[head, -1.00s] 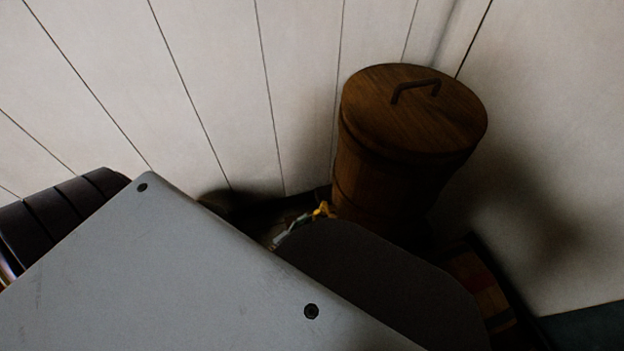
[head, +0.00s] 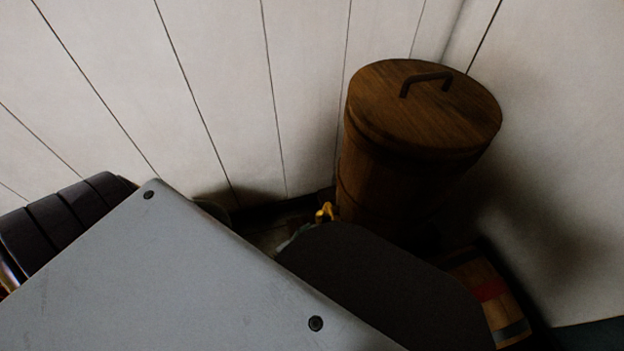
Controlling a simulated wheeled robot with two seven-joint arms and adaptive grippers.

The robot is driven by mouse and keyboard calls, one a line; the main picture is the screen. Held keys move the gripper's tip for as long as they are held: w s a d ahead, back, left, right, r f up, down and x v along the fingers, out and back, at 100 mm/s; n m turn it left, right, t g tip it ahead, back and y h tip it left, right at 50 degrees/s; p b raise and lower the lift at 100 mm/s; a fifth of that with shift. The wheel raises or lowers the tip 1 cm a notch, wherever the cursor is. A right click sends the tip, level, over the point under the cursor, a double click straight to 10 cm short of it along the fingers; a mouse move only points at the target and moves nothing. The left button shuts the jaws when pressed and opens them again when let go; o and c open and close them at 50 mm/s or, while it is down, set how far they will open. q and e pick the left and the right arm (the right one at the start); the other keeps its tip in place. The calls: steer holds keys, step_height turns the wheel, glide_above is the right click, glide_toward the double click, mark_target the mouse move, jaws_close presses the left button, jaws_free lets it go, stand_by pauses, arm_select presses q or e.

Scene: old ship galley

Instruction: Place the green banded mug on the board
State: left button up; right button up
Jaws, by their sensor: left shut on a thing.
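I cannot clearly make out the green banded mug or the board. My left gripper (head: 312,226) is mostly hidden behind large grey and dark parts of my own arm, with only small yellow and pale green bits showing past their edge. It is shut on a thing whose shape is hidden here. A dull greenish curved edge (head: 213,210) shows behind the grey part, too dark to name. My right gripper is not in view.
A tall wooden barrel (head: 420,125) with a lid and dark handle stands in the corner. A wooden thing with red and dark bands (head: 488,292) lies low to its right. White plank walls (head: 230,90) close off the back and right.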

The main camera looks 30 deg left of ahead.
mark_target(309, 243)
arm_select(q)
steer(key=shift+f+b, duration=1.05)
steer(key=shift+f, duration=0.4)
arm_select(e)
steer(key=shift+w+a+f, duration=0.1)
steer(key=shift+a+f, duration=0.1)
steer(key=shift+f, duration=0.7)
arm_select(q)
steer(key=shift+f+b, duration=0.3)
steer(key=shift+f, duration=0.1)
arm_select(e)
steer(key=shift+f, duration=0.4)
arm_select(q)
steer(key=shift+f, duration=0.1)
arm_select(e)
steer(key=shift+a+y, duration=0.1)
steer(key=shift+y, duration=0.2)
arm_select(q)
steer(key=o, duration=1.4)
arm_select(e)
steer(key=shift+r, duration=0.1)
